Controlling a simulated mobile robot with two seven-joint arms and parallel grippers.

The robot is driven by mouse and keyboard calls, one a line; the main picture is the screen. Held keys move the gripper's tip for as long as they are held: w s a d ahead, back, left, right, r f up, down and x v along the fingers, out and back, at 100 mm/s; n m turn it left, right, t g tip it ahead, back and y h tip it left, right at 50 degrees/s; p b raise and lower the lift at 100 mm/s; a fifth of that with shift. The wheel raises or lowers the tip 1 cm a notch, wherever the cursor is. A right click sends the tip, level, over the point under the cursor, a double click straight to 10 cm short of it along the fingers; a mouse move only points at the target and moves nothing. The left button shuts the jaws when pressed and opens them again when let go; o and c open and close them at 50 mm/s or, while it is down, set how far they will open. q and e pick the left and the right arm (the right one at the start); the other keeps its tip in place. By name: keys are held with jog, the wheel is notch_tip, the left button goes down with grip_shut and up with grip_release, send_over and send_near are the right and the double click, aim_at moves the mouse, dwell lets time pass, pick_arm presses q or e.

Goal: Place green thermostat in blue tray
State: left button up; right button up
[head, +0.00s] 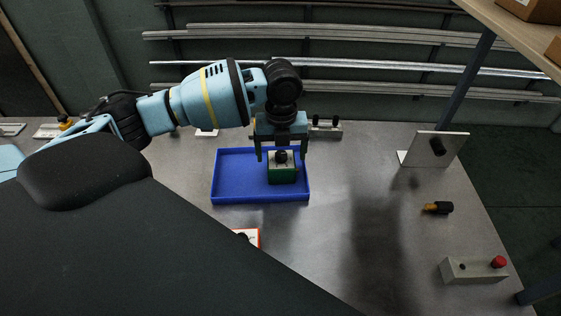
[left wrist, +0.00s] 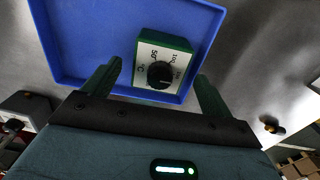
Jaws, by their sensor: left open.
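The green thermostat (head: 282,175) has a pale face with a black knob. It is inside the blue tray (head: 232,192), toward the tray's right side in the head view. In the left wrist view the thermostat (left wrist: 164,64) shows its dial face, and the blue tray (left wrist: 95,40) lies around it. My left gripper (head: 281,156) is just above the thermostat. Its fingers are open and apart from the thermostat's sides in the left wrist view (left wrist: 157,85). My right gripper is not in view.
A grey box with a red button (head: 470,270) is at the front right. A black and orange connector (head: 438,208) and an upright plate with a black knob (head: 436,149) stand at the right. A red-edged item (head: 247,237) is partly hidden. The table's middle right is clear.

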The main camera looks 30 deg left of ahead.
pick_arm(q)
notch_tip(320, 180, up, 7)
jog(key=shift+r, duration=0.15)
dwell(0.4)
